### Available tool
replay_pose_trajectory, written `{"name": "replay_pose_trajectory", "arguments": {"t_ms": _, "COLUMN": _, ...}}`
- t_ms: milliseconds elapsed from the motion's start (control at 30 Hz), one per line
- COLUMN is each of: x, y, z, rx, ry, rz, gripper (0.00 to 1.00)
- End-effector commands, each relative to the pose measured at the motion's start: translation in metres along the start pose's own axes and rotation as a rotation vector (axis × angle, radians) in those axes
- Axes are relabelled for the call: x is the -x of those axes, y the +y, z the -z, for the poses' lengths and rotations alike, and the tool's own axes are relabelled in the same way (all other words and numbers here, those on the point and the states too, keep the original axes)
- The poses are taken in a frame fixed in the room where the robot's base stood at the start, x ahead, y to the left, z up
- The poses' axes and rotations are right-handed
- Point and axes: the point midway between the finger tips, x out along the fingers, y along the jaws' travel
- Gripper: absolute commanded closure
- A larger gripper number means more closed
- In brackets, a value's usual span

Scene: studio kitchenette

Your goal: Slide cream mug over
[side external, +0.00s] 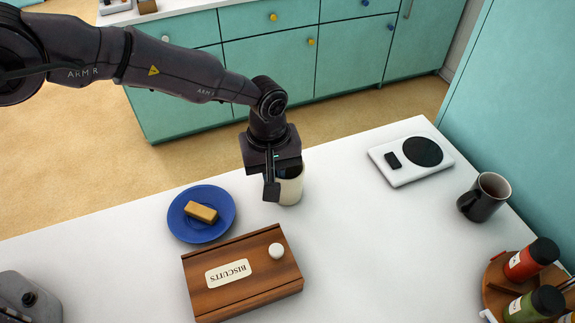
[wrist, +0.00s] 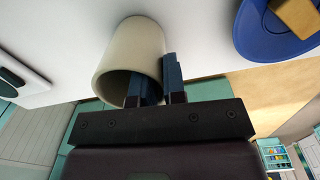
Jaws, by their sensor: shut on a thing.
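The cream mug (side external: 290,187) stands upright on the white counter, just right of the blue plate in the side external view. My gripper (side external: 273,190) points down at it and partly covers its left side and rim. In the wrist view the cream mug (wrist: 131,54) shows its open mouth. My gripper (wrist: 155,82) is shut on the mug's wall, with one finger inside the mouth and the other outside. The mug's handle does not show in either view.
A blue plate (side external: 183,228) with a tan block (side external: 201,212) and a wooden biscuit box (side external: 240,291) are close by. A white scale (side external: 401,176), a dark mug (side external: 484,197) and a jar rack (side external: 495,292) stand right. The counter between mug and scale is clear.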

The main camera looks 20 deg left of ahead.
Motion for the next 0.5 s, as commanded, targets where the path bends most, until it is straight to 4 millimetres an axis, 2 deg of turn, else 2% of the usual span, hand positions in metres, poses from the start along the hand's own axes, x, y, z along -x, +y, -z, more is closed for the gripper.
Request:
{"name": "replay_pose_trajectory", "arguments": {"t_ms": 233, "x": 0.001, "y": -0.03, "z": -0.004, "rx": 0.0, "ry": 0.0, "rz": 0.001, "gripper": 1.0}}
{"name": "replay_pose_trajectory", "arguments": {"t_ms": 500, "x": 0.001, "y": -0.049, "z": -0.007, "rx": 0.0, "ry": 0.0, "rz": 0.001, "gripper": 1.0}}
